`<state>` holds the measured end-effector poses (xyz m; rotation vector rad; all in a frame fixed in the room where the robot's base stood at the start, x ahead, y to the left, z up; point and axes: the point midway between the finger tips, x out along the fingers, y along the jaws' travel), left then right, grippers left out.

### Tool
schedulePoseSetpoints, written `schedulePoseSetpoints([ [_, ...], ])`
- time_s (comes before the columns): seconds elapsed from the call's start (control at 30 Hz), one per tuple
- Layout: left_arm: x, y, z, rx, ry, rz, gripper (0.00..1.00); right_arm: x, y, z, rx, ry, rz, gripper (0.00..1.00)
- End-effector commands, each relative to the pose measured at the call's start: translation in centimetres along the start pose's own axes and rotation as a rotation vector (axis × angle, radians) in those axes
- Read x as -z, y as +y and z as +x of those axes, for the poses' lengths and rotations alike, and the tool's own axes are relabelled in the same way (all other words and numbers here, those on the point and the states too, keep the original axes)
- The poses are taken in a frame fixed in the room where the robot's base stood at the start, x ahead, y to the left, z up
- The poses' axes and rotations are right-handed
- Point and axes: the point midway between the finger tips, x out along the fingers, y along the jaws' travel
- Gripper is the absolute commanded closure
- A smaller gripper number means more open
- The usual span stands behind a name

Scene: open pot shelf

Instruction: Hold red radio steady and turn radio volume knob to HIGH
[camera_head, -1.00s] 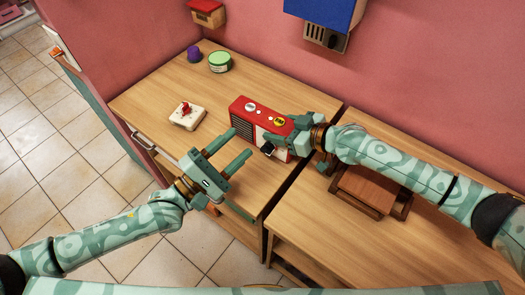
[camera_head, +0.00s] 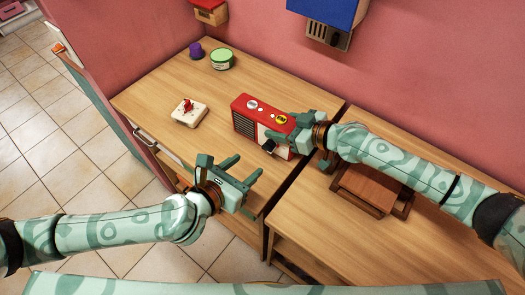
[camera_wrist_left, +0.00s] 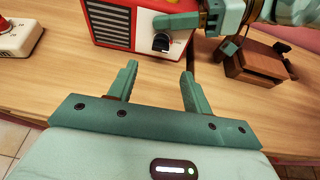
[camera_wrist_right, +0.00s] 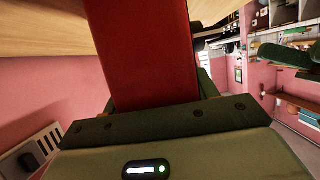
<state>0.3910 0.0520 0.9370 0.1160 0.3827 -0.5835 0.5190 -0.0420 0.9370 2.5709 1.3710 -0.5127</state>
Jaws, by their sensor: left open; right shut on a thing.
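The red radio (camera_head: 254,121) stands on the wooden table, with a dark speaker grille and a white front panel. Its black volume knob (camera_wrist_left: 161,42) sits on the white panel in the left wrist view; its setting is too small to read. My right gripper (camera_head: 292,127) is shut on the radio's right end, and the red body (camera_wrist_right: 150,50) fills its jaws in the right wrist view. My left gripper (camera_head: 246,168) is open and empty in front of the radio. In the left wrist view its fingers (camera_wrist_left: 158,82) point toward the knob, with a gap between.
A white device with a red top (camera_head: 188,112) stands left of the radio. A green tin (camera_head: 222,60) and a purple object (camera_head: 196,49) are at the back. A brown wooden stand (camera_head: 367,190) is on the right table.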

Motion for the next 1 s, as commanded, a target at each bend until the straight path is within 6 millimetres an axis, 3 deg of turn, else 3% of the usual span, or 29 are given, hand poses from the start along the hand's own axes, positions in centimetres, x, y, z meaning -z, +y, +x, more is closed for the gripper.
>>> schedulePoseSetpoints([
  [0.2, -0.1, 0.0, 5.0, -0.001, -0.002, 0.002, 0.50, 0.0, 0.0, 0.0, 0.000, 0.000, 0.000, 0.87],
  [0.4, 0.0, 0.0, 7.8, -0.001, -0.001, 0.000, 0.50, 0.0, 0.0, 0.0, 0.000, 0.000, 0.000, 0.87],
  [0.77, 0.0, 0.0, 8.6, -0.001, -0.002, 0.000, 0.50, 0.0, 0.0, 0.0, -0.001, 0.000, 0.000, 0.87],
  [0.93, 0.0, 0.1, 8.6, -0.001, -0.002, 0.000, 0.92, 0.0, 0.0, 0.0, -0.001, 0.000, 0.000, 0.87],
  [1.0, 0.0, 0.1, 8.6, -0.001, -0.001, 0.000, 0.95, 0.0, 0.0, 0.0, -0.001, 0.000, 0.000, 0.87],
])
